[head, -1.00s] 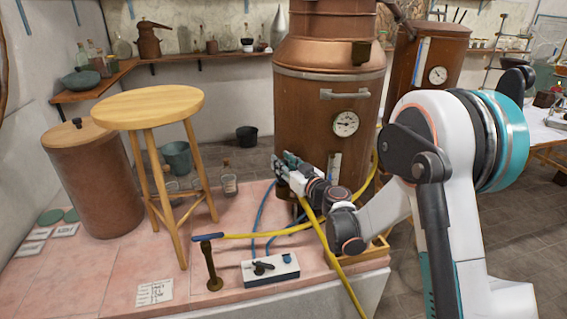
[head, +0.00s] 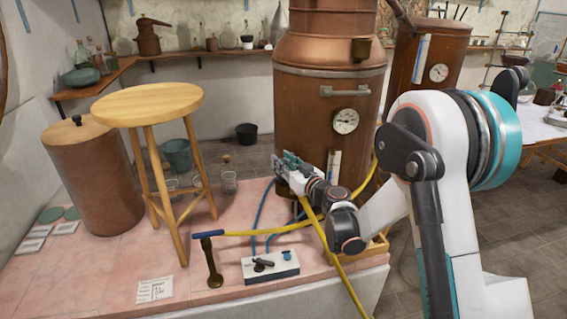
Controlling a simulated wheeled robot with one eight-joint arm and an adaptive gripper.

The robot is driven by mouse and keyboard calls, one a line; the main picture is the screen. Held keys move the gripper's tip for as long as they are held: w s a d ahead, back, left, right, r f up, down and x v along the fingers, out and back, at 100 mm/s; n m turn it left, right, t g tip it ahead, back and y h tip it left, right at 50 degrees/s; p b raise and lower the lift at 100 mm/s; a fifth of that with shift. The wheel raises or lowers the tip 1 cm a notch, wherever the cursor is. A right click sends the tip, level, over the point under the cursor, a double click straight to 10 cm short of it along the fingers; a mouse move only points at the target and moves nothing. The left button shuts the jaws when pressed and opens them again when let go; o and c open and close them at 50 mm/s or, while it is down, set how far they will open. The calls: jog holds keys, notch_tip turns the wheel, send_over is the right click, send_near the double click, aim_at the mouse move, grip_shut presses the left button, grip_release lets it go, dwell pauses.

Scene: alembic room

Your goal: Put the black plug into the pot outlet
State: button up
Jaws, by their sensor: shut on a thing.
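The pot outlet cannot be made out; the gripper and wrist cover the pot's lower front.
A wooden stool (head: 148,105) stands on the platform at left, beside a lidded brown drum (head: 95,185). A yellow hose (head: 260,232) runs to a valve post (head: 212,262). A white switch box (head: 270,266) sits at the front. Glass jars stand behind the stool.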

jog(key=shift+f, duration=1.4)
dwell(3.4)
jog(key=o, duration=1.1)
jog(key=shift+o, duration=0.2)
jog(key=v, duration=1.1)
jog(key=s+d+r+m+g+h, duration=0.25)
jog(key=s+r+g, duration=0.4)
jog(key=s, duration=0.65)
jog(key=s+d+m+h, duration=0.2)
jog(key=s+d+h, duration=0.2)
jog(key=s+d, duration=0.3)
jog(key=s+d+m+g+h, duration=0.1)
jog(key=s+d+h, duration=0.3)
jog(key=s, duration=1.1)
jog(key=d+m, duration=0.1)
jog(key=d, duration=0.1)
jog(key=shift+d+r+m, duration=0.25)
jog(key=shift+d+m, duration=0.1)
